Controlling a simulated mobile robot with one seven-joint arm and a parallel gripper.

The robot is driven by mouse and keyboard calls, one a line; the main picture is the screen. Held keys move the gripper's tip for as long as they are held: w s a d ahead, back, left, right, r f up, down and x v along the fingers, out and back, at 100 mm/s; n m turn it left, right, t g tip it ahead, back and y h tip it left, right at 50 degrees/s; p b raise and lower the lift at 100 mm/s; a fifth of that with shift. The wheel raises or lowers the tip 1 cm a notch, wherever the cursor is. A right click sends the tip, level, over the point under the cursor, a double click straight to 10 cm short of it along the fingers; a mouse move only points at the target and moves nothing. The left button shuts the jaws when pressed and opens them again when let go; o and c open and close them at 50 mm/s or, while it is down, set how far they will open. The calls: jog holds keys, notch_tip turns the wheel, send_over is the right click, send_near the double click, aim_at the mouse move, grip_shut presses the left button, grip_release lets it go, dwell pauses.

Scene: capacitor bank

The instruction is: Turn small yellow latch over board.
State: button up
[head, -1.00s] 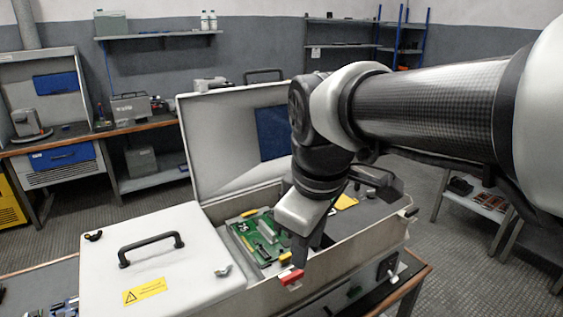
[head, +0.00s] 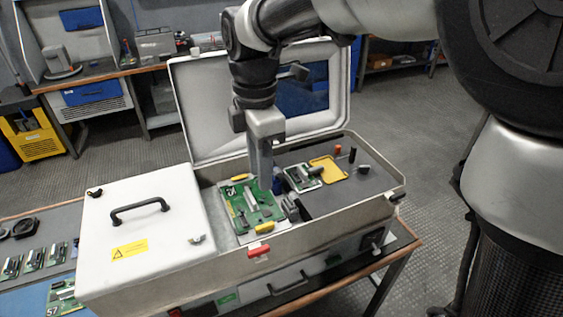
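A green circuit board (head: 238,208) lies in the open bay of the white case. A small yellow latch (head: 266,228) sits at the board's front edge. Another small yellow piece (head: 240,178) sits at its back edge. My gripper (head: 265,185) points down over the back right part of the board, between the two yellow pieces and apart from the front one. It hides part of the board. I see the fingers edge-on, so I cannot tell whether they are open or whether they touch anything.
The case's raised lid (head: 208,115) stands behind my gripper. A red latch (head: 258,251) is on the front wall. A smaller board (head: 301,178) and a yellow plate (head: 328,170) are on the grey panel to the right. The closed left cover (head: 165,245) has a black handle (head: 140,208).

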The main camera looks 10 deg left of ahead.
aim_at(265, 225)
notch_tip(265, 225, down, 16)
jog(key=shift+r+b, duration=0.2)
jog(key=shift+b, duration=0.35)
grip_shut()
